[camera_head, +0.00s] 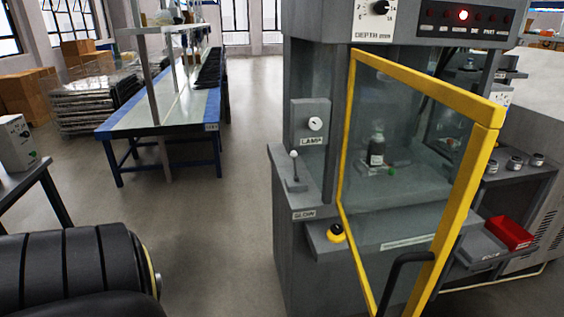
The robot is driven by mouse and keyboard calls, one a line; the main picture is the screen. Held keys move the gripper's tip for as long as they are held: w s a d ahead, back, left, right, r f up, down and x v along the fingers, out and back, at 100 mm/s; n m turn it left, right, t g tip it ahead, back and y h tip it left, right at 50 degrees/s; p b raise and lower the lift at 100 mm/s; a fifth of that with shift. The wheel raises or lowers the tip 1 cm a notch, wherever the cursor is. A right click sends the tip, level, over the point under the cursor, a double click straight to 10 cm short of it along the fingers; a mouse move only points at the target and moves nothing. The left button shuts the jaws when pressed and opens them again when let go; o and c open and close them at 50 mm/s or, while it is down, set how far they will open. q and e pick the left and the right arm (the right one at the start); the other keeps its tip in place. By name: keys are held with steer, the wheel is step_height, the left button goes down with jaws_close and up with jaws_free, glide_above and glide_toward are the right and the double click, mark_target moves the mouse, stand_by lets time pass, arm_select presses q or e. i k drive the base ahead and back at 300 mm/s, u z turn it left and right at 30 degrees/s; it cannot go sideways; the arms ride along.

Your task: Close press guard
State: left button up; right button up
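The press guard (476,178) is a clear panel in a yellow frame, swung outward from the front of the grey press (318,70). Its left edge is at the press front, and its right edge stands out toward me. A black handle (398,275) is on the lower right of the guard. Through the panel I see a dark bottle-like part (377,150) in the press opening. A black ribbed part of my own arm shows at the lower left. Neither gripper is visible.
A lamp knob (315,123), a small lever (294,167) and a yellow-ringed button (336,232) are on the press front. A red bin (510,233) stands right of the guard. A blue-edged bench (160,112) stands at back left. The floor between bench and press is clear.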

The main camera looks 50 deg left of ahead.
mark_target(488, 115)
steer(key=u, duration=1.15)
steer(key=i, duration=0.5)
